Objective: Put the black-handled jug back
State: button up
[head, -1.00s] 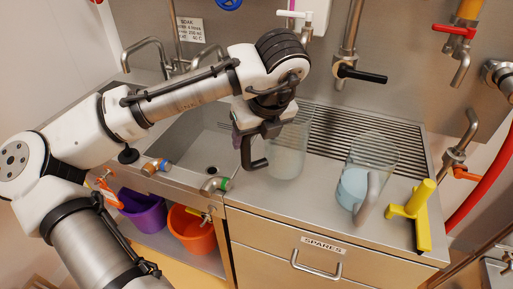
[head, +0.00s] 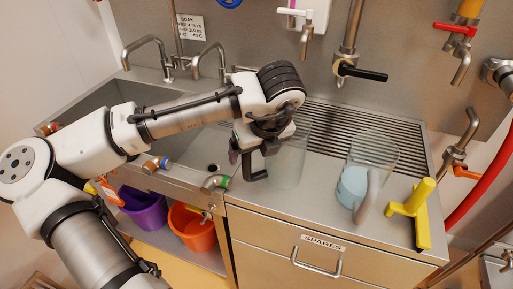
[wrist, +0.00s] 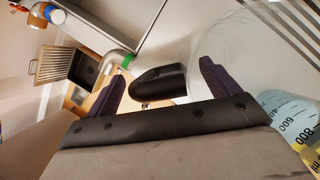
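The black-handled jug is clear and looks empty; its body (head: 287,165) is upright on the steel counter, at the front left of the ribbed drainboard. Its black handle (head: 256,174) points left and toward the front. My gripper (head: 250,150) is above and around the handle, and partly hides the jug's upper part. In the wrist view the handle (wrist: 160,82) lies between my two purple-grey fingers (wrist: 162,88), with a narrow gap on each side. The clear body (wrist: 195,40) shows beside the right finger.
A grey-handled jug with pale blue liquid (head: 353,183) stands to the right, beside a yellow tool (head: 415,210). The sink (head: 100,103) lies left. Taps hang at the back wall. Purple (head: 143,210) and orange (head: 192,232) buckets sit below. Counter between the jugs is clear.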

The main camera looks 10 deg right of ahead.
jog(key=shift+r, duration=0.25)
jog(key=b+v, duration=0.1)
jog(key=v, duration=1.1)
jog(key=shift+d, duration=0.1)
